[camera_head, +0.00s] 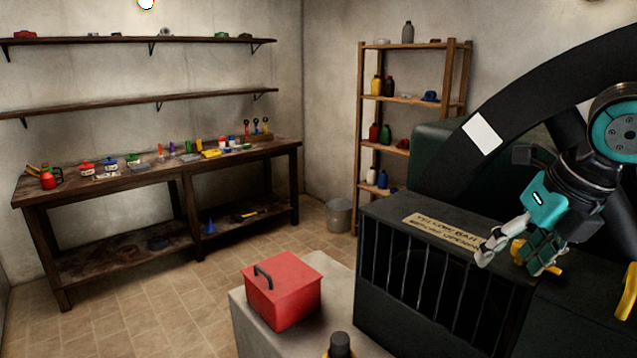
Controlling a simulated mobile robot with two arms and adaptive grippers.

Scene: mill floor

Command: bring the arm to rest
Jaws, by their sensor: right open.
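My right arm comes in from the right edge in the head view. Its gripper (515,252) is open, with a pale finger on the left and a teal one on the right. It is over the top of a dark barred box (445,262), beside the label plate (440,230). A yellow part (518,250) shows behind and between the fingers, and another yellow end shows just right of them. I cannot tell whether the fingers touch it. My left gripper is not in view.
A red box with a handle (283,295) stands on a grey block (244,318) in front. A large dark wheel (520,95) rises behind my right arm. A workbench (150,178) with tools and a shelf rack (361,150) stand at the back.

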